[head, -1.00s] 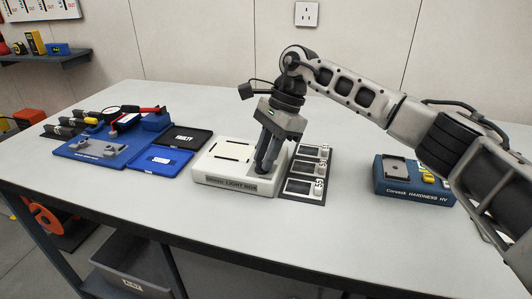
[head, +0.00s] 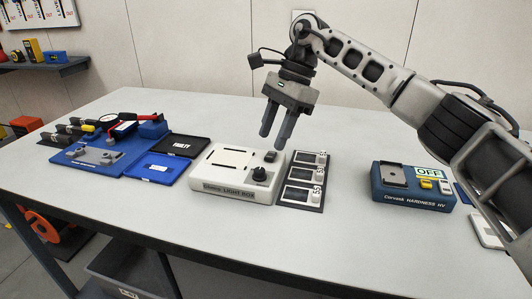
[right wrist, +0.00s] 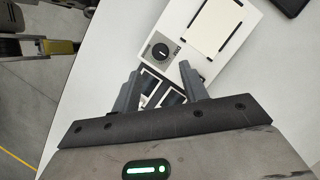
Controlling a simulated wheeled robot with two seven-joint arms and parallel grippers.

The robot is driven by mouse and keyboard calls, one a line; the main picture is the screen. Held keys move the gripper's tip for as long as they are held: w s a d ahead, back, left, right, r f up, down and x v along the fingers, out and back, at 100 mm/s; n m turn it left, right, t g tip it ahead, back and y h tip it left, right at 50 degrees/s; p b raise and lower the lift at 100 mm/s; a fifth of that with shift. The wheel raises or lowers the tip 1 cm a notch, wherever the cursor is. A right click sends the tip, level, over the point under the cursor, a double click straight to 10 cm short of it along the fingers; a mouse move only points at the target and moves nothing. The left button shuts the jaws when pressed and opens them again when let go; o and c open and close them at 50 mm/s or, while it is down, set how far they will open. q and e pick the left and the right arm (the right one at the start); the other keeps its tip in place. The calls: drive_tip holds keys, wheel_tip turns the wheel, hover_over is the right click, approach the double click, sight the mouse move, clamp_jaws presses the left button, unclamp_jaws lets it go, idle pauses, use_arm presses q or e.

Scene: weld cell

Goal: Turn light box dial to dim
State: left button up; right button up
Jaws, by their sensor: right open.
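The white light box (head: 212,187) sits in the middle of the table in the head view. Its black dial (head: 260,174) is on the right part of its top, with a dark switch (head: 271,156) behind it. In the right wrist view the dial (right wrist: 160,51) shows a pale pointer mark; the print beside it is too small to read. My right gripper (head: 274,143) is open and empty, raised above and behind the dial, touching nothing. In the right wrist view its two fingers (right wrist: 160,95) are spread apart, with the dial beyond them. My left gripper is not in view.
A panel of sample cards (head: 303,182) lies right of the light box. A blue hardness tester (head: 410,193) reading OFF stands further right. Left are a black FAULTY tray (head: 181,145), a blue tray (head: 155,167) and a blue fixture board (head: 85,159). The table front is clear.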

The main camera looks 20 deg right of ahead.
drive_tip(key=v, duration=0.9)
drive_tip(key=shift+p, duration=0.45)
